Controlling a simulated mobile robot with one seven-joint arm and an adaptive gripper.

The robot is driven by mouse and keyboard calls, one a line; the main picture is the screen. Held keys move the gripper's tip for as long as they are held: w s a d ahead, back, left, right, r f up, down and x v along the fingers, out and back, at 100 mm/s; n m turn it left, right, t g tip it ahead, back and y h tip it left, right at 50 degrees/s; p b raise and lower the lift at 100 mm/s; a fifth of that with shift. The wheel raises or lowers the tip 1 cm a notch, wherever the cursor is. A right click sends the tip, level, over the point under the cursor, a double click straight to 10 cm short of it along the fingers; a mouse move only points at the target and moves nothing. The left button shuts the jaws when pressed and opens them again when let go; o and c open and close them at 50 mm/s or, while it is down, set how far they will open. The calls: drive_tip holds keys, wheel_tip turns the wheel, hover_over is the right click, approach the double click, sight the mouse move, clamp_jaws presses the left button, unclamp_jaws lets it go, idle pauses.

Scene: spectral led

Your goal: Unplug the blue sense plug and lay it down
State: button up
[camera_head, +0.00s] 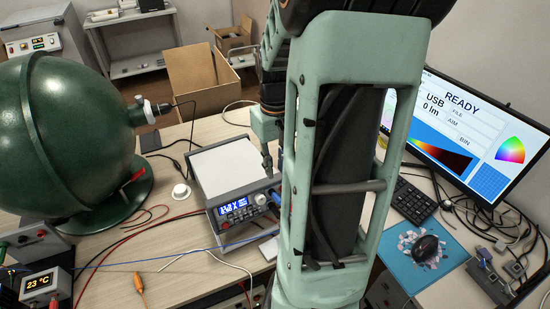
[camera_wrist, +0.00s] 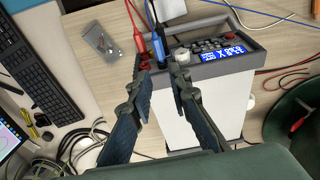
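The grey bench instrument (camera_head: 226,166) has a lit blue display. The blue sense plug (camera_wrist: 158,44) stands at its front panel in the wrist view, with a blue lead running from it. A red plug (camera_wrist: 139,42) is close beside it on the left. My gripper (camera_wrist: 160,66) is over the panel, its fingers apart with the lower end of the blue plug between the tips. Gaps show beside the plug, so the fingers do not look closed on it.
A green sphere (camera_head: 65,130) stands at the left. A monitor (camera_head: 465,130), keyboard (camera_head: 412,200) and mouse (camera_head: 425,248) are at the right. Loose red and blue leads cross the bench front.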

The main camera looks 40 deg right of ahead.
sight(276, 198)
drive_tip(key=f, duration=1.1)
drive_tip(key=shift+s, duration=0.35)
clamp_jaws()
